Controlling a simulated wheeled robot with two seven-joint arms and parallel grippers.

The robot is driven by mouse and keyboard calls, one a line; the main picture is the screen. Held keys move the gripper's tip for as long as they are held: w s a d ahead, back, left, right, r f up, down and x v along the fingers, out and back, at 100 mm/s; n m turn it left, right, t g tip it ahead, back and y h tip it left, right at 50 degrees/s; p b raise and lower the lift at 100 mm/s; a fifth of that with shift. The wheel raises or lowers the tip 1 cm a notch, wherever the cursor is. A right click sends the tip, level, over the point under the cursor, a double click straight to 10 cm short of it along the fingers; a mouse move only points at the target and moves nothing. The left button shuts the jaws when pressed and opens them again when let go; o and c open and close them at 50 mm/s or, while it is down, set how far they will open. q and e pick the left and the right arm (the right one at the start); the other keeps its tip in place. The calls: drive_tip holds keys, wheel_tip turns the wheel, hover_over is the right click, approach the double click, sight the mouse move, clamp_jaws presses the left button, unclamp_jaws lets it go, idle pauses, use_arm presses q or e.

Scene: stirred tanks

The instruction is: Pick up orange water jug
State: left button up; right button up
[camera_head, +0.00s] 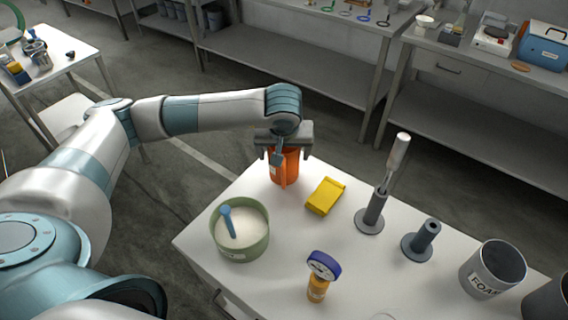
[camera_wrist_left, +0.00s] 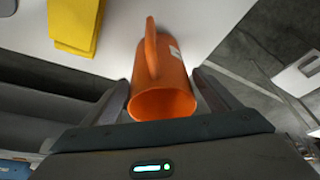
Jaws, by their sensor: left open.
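The orange water jug (camera_head: 286,168) stands near the far left edge of the white table (camera_head: 196,240). My left gripper (camera_head: 284,150) is above and around the jug's upper part in the head view. In the left wrist view the jug (camera_wrist_left: 163,85) lies between the two open fingers of my left gripper (camera_wrist_left: 165,95), with gaps on both sides. The jug's open mouth faces the palm and its handle points away from the camera's lower edge. My right gripper is not in view.
A yellow box (camera_head: 325,196) lies just right of the jug. A green tub of white powder with a blue scoop (camera_head: 240,248) stands nearer. A grey stand (camera_head: 371,215) and a dark post (camera_head: 420,243) are farther right. Shelving benches (camera_head: 300,50) stand behind.

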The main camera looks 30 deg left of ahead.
use_arm(q)
drive_tip(key=shift+c, duration=0.3)
drive_tip(key=c, duration=1.1)
drive_tip(key=shift+r, duration=0.1)
drive_tip(key=s+d+r+p, duration=0.2)
drive_tip(key=s+d+r, duration=0.1)
drive_tip(key=d+r, duration=0.8)
drive_tip(key=shift+d, duration=0.2)
drive_tip(key=shift+f, duration=0.1)
